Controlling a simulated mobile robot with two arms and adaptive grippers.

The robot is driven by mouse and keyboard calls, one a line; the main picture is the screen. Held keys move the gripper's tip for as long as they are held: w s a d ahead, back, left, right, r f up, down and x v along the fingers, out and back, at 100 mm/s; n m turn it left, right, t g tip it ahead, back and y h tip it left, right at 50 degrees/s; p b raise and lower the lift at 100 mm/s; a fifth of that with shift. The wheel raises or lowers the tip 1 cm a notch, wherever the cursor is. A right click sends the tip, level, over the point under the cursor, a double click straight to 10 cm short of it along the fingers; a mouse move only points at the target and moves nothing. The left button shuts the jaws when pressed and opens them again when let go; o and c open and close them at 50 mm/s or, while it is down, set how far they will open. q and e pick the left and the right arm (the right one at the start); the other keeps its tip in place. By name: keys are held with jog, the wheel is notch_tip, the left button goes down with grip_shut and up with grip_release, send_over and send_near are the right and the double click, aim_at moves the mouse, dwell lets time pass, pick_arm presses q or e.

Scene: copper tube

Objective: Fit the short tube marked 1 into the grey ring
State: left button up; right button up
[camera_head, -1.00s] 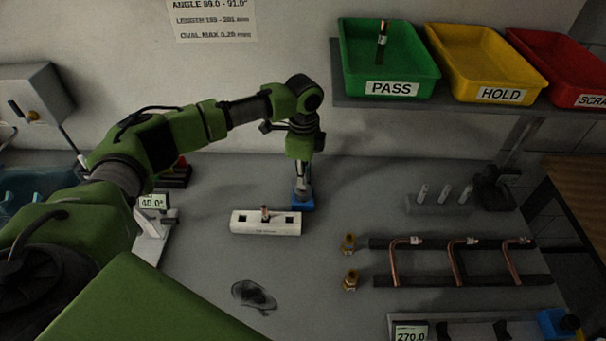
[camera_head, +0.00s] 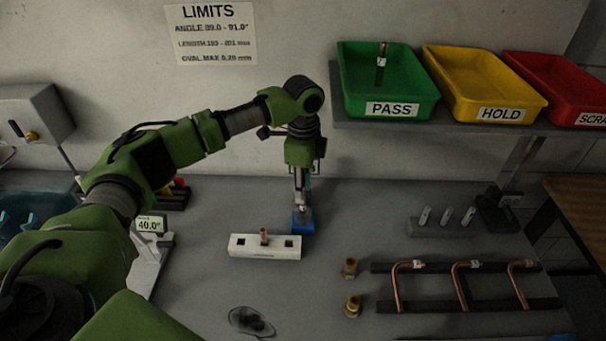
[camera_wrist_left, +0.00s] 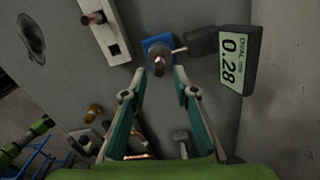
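The blue gauge block (camera_head: 303,222) stands at the right end of the white holder, below my left gripper (camera_head: 301,205). In the left wrist view, a copper tube end (camera_wrist_left: 158,69) stands upright at the grey ring (camera_wrist_left: 156,49) on the blue block (camera_wrist_left: 151,40); it appears to be in the ring. My left gripper (camera_wrist_left: 160,76) points down at it, fingers spread either side with gaps visible. No number on this tube is readable. Another short tube (camera_head: 264,236) stands in the holder's middle hole. My right gripper is not in view.
The white holder (camera_head: 240,251) has empty outer holes. A display (camera_wrist_left: 233,60) beside the blue block reads OVAL 0.28. A short tube (camera_head: 382,55) is in the green PASS bin (camera_head: 350,95). Bent tubes (camera_head: 398,290) lie on a rack at right. The table between is clear.

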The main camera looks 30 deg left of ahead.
pick_arm(q)
notch_tip(320, 180, up, 6)
jog(key=shift+r+b, duration=0.2)
jog(key=shift+b, duration=0.65)
jog(key=shift+r, duration=0.65)
jog(key=shift+s+f, duration=0.1)
jog(key=shift+f, duration=0.05)
